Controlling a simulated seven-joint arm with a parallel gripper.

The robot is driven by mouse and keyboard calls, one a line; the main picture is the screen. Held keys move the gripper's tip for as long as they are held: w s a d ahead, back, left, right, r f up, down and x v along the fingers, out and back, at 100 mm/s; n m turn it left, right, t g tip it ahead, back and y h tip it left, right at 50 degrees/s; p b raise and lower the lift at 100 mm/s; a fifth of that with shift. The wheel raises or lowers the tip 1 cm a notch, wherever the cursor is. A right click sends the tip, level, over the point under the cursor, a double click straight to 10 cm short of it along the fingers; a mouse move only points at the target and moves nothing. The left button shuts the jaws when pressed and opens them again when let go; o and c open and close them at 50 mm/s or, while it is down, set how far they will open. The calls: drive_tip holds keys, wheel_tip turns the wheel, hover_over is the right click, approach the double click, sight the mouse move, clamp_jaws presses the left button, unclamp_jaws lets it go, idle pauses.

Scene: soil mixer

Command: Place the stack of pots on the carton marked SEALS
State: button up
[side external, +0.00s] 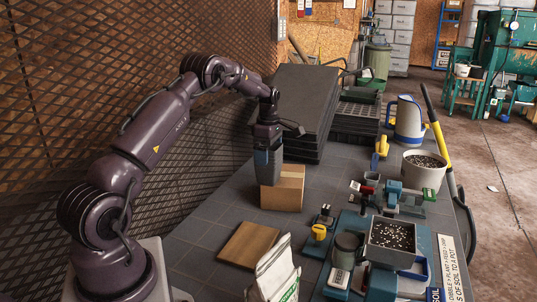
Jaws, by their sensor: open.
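A tan cardboard carton (288,193) stands on the dark bench near its middle. No SEALS lettering can be read on it from here. My gripper (268,182) points down at the carton and hides its left top part. I cannot tell whether it touches the carton.
A soil-filled tray (391,253) and a dark round container (347,246) stand front right. A white bucket (424,178) stands at right. Stacked black trays (305,105) fill the back.

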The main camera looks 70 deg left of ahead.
wheel_tip(320, 180, up, 12)
drive_tip(key=shift+f, duration=0.25)
drive_tip(key=s+d+r+m+t, duration=0.1)
drive_tip(key=s+d+r+m, duration=0.1)
drive_tip(key=d+r+m, duration=0.6)
drive_tip(key=s+d+r+m+t, duration=0.2)
drive_tip(key=d+r+m, duration=0.15)
drive_tip(key=d, duration=0.75)
drive_tip(key=s+d+f+m+t, duration=0.1)
drive_tip(key=s+d+f+m, duration=0.1)
drive_tip(key=s+d+m, duration=0.5)
drive_tip(key=s+d+f+m+t, duration=0.1)
drive_tip(key=s+d+f+m, duration=0.1)
drive_tip(key=s+d+m, duration=0.6)
drive_tip(key=shift+s+d+f+t, duration=0.35)
drive_tip(key=shift+s+d, duration=0.3)
drive_tip(key=shift+s, duration=0.55)
